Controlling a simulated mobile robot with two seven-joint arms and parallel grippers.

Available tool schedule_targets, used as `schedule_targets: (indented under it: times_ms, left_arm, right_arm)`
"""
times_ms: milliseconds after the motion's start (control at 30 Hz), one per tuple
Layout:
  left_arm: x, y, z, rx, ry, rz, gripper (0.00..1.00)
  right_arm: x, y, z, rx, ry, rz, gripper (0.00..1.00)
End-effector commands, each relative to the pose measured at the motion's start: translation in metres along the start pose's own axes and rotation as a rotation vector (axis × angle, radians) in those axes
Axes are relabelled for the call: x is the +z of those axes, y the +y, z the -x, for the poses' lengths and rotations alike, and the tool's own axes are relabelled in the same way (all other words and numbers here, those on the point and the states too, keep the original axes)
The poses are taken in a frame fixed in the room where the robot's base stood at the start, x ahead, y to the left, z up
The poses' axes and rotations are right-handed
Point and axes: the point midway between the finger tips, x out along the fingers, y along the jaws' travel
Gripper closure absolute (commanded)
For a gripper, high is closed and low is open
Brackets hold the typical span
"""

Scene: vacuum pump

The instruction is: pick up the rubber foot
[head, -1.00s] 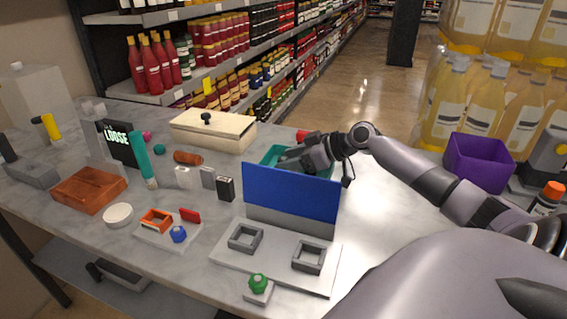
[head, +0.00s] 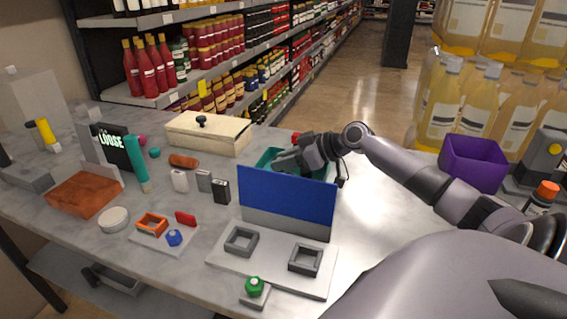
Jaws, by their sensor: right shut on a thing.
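My right gripper (head: 290,160) reaches in from the right, over a teal tray (head: 264,158) behind an upright blue and grey panel (head: 288,196). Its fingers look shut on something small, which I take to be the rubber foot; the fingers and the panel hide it. No rubber foot shows clearly elsewhere. My left gripper is not in view.
In front of the panel lies a grey plate (head: 268,272) with two square frames. A beige lidded box (head: 209,133), a teal cylinder (head: 138,162) and a brown block (head: 84,194) stand to the left. A purple bin (head: 473,162) stands at right. The tabletop right of the panel is clear.

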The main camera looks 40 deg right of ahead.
Motion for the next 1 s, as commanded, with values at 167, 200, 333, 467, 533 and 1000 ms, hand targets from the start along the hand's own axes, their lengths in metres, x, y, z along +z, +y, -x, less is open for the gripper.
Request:
schedule_targets:
  times_ms: [167, 200, 333, 467, 533, 1000]
  left_arm:
    - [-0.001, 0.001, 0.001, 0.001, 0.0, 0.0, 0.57]
    - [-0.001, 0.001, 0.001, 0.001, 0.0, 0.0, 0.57]
    - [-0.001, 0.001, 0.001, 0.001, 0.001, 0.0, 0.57]
    - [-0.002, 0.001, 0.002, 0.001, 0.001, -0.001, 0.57]
    - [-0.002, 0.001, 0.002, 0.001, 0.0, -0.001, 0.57]
    - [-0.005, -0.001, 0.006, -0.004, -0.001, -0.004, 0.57]
  right_arm:
    - [-0.023, 0.0, 0.013, 0.002, 0.003, 0.006, 0.99]
    - [-0.031, 0.001, 0.017, 0.003, 0.005, 0.006, 0.99]
    - [-0.06, 0.001, 0.032, 0.003, 0.005, 0.007, 0.99]
    - [-0.095, 0.001, 0.052, 0.004, 0.007, 0.009, 0.99]
    - [-0.111, 0.001, 0.06, 0.003, 0.006, 0.007, 0.99]
    - [-0.167, 0.0, 0.091, 0.001, 0.002, 0.002, 0.99]
